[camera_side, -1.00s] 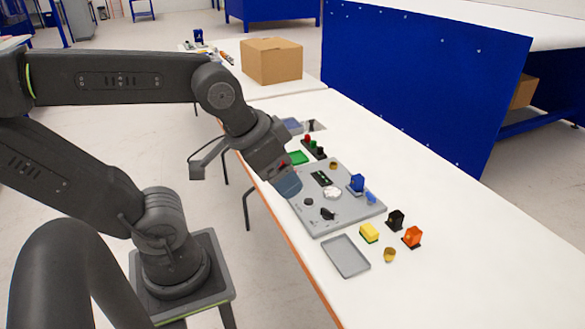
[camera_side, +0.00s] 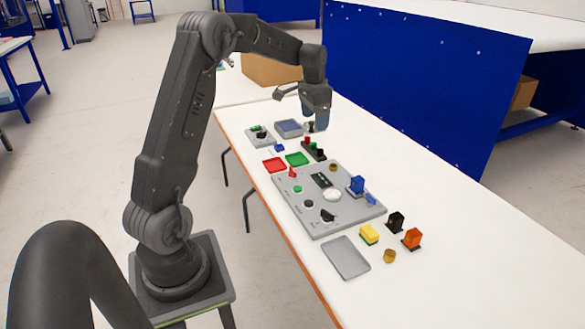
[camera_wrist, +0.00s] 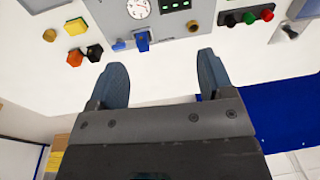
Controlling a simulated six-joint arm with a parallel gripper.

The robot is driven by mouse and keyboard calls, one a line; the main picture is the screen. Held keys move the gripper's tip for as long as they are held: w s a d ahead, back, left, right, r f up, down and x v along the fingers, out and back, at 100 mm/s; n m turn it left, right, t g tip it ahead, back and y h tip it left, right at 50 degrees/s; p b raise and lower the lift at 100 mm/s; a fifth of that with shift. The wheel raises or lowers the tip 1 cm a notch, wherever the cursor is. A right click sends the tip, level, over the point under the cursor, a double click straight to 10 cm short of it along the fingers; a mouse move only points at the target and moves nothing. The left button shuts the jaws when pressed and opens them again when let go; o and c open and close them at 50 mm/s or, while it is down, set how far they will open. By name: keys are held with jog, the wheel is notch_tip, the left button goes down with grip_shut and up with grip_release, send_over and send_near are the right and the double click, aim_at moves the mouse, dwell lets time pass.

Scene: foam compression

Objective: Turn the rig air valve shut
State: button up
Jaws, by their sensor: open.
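My gripper (camera_side: 315,124) is open and empty, raised above the far part of the table; its two fingers also show in the wrist view (camera_wrist: 162,64). In the side view a grey rig panel (camera_side: 352,218) lies nearer than my gripper. It carries a red lever-like part (camera_side: 292,172), a black handle-like part (camera_side: 328,215), a white round gauge (camera_side: 332,194) and a blue fixture (camera_side: 357,184). The gauge (camera_wrist: 138,8) and blue fixture (camera_wrist: 142,40) also show in the wrist view. I cannot tell which part is the air valve or how it is turned.
A button strip (camera_side: 313,150) and a grey box with green and black parts (camera_side: 259,136) are near my gripper. Red (camera_side: 274,165) and green (camera_side: 297,159) trays lie behind the panel. Yellow (camera_side: 369,233), orange (camera_side: 412,238) and black blocks stand in front. The table's right side is clear.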

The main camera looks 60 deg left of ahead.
jog(key=g, duration=0.1)
send_over(292, 169)
notch_tip(292, 169, down, 10)
jog(key=shift+h, duration=0.4)
notch_tip(292, 169, down, 14)
jog(key=shift+w+f, duration=0.1)
jog(key=shift+f, duration=0.05)
jog(key=c, duration=0.9)
